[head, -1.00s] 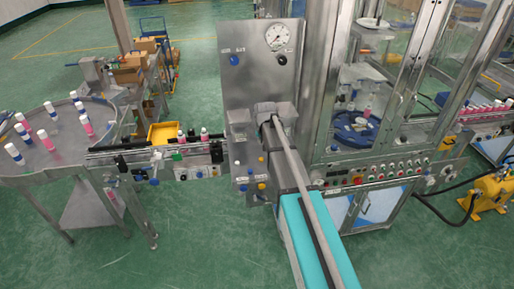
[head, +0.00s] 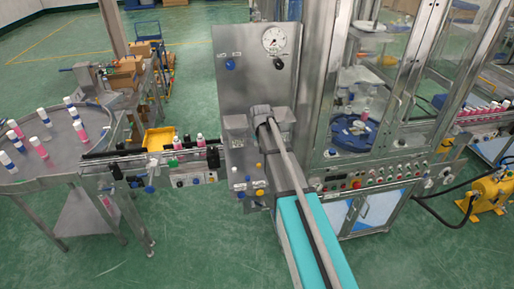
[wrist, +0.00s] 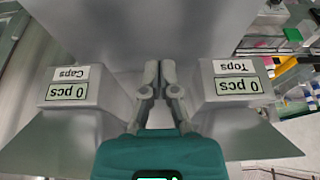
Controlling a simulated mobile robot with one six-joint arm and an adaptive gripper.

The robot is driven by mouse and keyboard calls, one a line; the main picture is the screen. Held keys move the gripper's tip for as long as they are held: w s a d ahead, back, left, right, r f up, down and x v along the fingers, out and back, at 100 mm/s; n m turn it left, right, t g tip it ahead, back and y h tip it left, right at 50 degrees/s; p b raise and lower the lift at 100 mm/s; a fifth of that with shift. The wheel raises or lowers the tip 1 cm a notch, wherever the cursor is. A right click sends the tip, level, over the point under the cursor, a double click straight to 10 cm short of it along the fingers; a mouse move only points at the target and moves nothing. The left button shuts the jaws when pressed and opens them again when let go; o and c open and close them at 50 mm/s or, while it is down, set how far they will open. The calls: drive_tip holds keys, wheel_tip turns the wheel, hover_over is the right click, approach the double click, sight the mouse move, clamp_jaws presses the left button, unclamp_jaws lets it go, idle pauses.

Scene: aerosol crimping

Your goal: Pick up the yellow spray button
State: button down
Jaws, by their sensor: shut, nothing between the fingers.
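My gripper (wrist: 160,95) is shut and empty in the wrist view. Its fingers lie between two grey boxes, one labelled "Caps" (wrist: 68,92) and one labelled "Tops" (wrist: 234,88), both reading "0 pcs" upside down. Behind the fingertips is a plain grey metal surface (wrist: 160,30). In the head view my arm reaches up to the grey upright panel (head: 240,85), and its own end hides the fingers. A yellow knob (head: 261,192) shows on the lower front.
A conveyor (head: 140,162) with small bottles runs left of the panel to a round metal table (head: 60,165) with several bottles. A yellow bin (head: 158,138) is behind the conveyor. A glass-walled machine (head: 370,90) stands to the right. Green floor (head: 190,240) is clear in front.

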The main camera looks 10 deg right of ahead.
sight(262, 177)
drive_tip(key=shift+b+x, duration=4.4)
drive_tip(key=shift+x, duration=0.4)
drive_tip(key=s, duration=0.3)
drive_tip(key=shift+s+r, duration=0.15)
drive_tip(key=shift+s, duration=0.3)
drive_tip(key=shift+s, duration=0.15)
drive_tip(key=s, duration=0.8)
drive_tip(key=shift+s, duration=0.4)
drive_tip(key=shift+w, duration=0.1)
